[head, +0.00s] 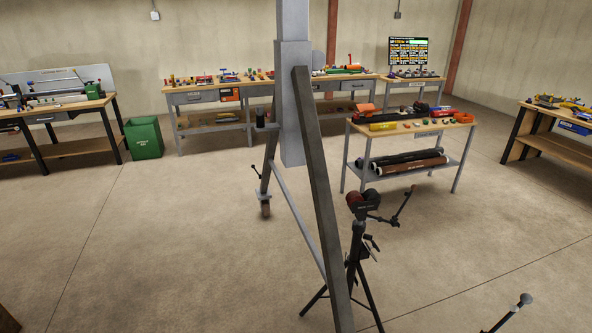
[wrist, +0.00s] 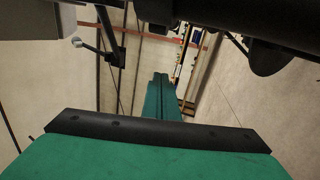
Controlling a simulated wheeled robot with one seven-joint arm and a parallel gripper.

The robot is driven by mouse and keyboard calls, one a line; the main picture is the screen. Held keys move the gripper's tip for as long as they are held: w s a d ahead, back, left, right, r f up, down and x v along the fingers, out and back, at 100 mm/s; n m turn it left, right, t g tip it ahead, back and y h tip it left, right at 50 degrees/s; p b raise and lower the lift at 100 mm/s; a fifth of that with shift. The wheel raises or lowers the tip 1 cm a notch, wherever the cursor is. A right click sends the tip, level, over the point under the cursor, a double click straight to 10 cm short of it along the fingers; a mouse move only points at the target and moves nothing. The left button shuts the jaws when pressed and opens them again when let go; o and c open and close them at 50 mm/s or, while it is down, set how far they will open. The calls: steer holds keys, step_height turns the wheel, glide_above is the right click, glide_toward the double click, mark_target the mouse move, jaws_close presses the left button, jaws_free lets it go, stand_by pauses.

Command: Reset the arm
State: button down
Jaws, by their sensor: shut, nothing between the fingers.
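My gripper (wrist: 164,97) shows in the wrist view as a green, dark-edged pair of fingers pressed together in the middle, beyond a black strip and a wide green part of my wrist. It is shut and holds nothing. Dark round shapes and a grey block crowd the top of the wrist view, close to the camera; I cannot tell what each is. My arm and gripper cannot be made out in the head view.
In the head view, a grey slanted beam (head: 324,200) stands close in front, beside a black tripod pipe stand (head: 354,255). A grey column (head: 292,90) rises behind. A small table (head: 402,128) with pipes, workbenches and a green bin (head: 144,138) stand farther back. Left floor is clear.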

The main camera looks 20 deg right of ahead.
steer(key=a+r+n+t+y, duration=0.2)
steer(key=a+r+t+y, duration=0.15)
steer(key=a+t, duration=0.55)
steer(key=s+a+r+n+t+y, duration=0.15)
steer(key=a+t+y, duration=0.3)
steer(key=a, duration=0.85)
steer(key=a+r+n+t+y, duration=0.35)
steer(key=a+t, duration=0.35)
steer(key=a, duration=0.4)
steer(key=s+a+r+m+y, duration=0.2)
steer(key=s+a+r+y, duration=0.1)
steer(key=a, duration=0.5)
steer(key=s+a+r+m+g+y, duration=0.1)
steer(key=s+a+r+m+y, duration=0.1)
steer(key=a+r, duration=0.3)
steer(key=s+a+r+m+g+y, duration=0.1)
steer(key=s+a+r+y, duration=0.3)
steer(key=a, duration=0.8)
steer(key=shift+a+r+m, duration=0.15)
steer(key=shift+r+m, duration=0.1)
steer(key=shift+m, duration=0.25)
steer(key=shift+g, duration=0.25)
